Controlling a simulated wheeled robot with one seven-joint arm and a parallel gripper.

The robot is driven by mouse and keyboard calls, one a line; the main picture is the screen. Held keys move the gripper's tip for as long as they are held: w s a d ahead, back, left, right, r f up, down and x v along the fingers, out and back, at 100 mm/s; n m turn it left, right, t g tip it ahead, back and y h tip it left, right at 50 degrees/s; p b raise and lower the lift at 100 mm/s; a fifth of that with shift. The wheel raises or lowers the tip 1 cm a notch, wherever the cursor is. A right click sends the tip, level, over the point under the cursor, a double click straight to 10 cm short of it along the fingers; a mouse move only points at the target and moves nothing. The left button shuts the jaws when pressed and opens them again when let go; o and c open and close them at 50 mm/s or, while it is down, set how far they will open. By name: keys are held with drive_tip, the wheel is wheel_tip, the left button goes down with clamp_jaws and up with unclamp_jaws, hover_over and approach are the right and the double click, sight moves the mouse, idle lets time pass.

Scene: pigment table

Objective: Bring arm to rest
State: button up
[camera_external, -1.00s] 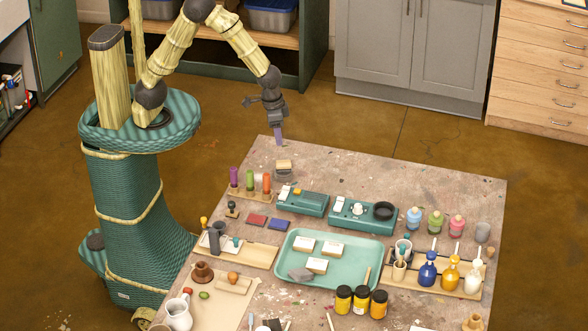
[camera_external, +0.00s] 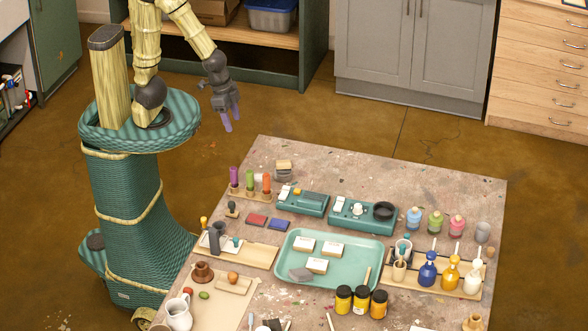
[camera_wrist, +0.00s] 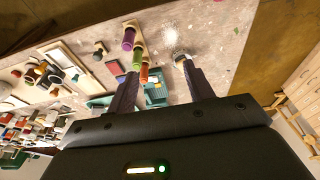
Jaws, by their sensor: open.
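My gripper (camera_external: 231,122) is in the air beyond the far left corner of the table (camera_external: 400,170), over the floor. Its two purple fingers point down and stand apart, with nothing between them in the external view. In the wrist view my gripper (camera_wrist: 158,85) shows both fingers spread, with the table (camera_wrist: 205,35) and its things some way beyond the fingertips. My arm is bent up from the base and hangs down to the gripper, touching nothing.
Teal devices (camera_external: 302,200) and a teal tray (camera_external: 290,250) stand farther in. Grey cabinets (camera_external: 405,45) and shelving (camera_external: 318,60) stand behind. The floor (camera_external: 300,115) between is clear.

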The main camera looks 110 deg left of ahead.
drive_tip(key=p+v, duration=0.2)
drive_tip(key=w+p+v, duration=0.1)
drive_tip(key=p+v, duration=0.2)
drive_tip(key=shift+r, duration=0.4)
idle(0.8)
